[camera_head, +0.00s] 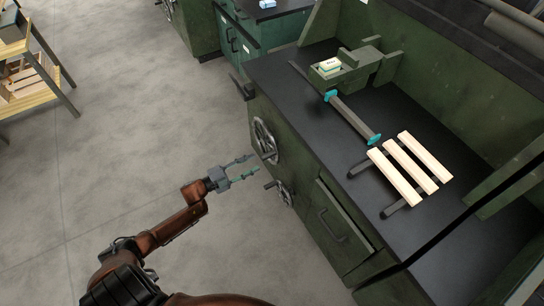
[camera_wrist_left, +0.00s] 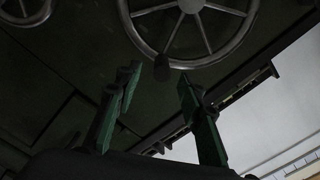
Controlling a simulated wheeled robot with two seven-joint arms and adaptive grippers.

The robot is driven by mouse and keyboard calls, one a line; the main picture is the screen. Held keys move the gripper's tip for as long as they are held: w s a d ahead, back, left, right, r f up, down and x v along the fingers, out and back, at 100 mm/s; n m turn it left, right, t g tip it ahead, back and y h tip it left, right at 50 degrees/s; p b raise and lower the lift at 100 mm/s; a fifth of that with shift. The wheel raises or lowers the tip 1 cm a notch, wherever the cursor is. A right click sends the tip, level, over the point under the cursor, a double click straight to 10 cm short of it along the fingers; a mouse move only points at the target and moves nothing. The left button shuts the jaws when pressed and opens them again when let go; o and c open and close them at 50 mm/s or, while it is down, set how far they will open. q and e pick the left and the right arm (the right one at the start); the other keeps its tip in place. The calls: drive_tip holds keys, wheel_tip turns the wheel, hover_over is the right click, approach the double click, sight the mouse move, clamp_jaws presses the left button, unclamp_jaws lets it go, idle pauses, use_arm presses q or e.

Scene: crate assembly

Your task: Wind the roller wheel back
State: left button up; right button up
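Two grey spoked handwheels sit on the front of the green workbench. The larger wheel (camera_head: 264,140) is higher, and the smaller wheel (camera_head: 285,194) is lower and to its right; I cannot tell which one is the roller wheel. In the left wrist view the larger wheel (camera_wrist_left: 191,6) fills the top, and part of the smaller wheel (camera_wrist_left: 25,8) shows at top left. A dark handle knob (camera_wrist_left: 163,68) at the larger wheel's rim appears between the fingertips. My left gripper (camera_head: 256,163) is open and empty, its fingers pointing at the bench front. My right gripper is out of view.
The dark benchtop (camera_head: 290,88) carries a wooden slatted piece (camera_head: 403,166), a grey bar with teal ends (camera_head: 352,117) and a green block holding a yellow-white item (camera_head: 329,66). A drawer handle (camera_head: 332,226) sticks out right of the wheels.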

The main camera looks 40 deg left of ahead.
sight(267, 156)
use_arm(q)
drive_tip(key=b+x, duration=0.1)
drive_tip(key=x, duration=0.4)
drive_tip(key=shift+d+r+b, duration=0.1)
drive_tip(key=shift+r+b, duration=0.05)
drive_tip(key=shift+b, duration=0.15)
drive_tip(key=shift+b+x, duration=0.35)
drive_tip(key=shift+x, duration=0.65)
drive_tip(key=shift+w+d+r, duration=0.15)
drive_tip(key=shift+w, duration=0.3)
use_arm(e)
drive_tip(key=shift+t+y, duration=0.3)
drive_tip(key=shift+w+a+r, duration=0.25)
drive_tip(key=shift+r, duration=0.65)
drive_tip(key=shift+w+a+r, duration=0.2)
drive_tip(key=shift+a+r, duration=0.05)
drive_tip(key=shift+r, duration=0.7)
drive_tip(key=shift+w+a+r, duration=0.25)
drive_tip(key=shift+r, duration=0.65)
use_arm(q)
clamp_jaws()
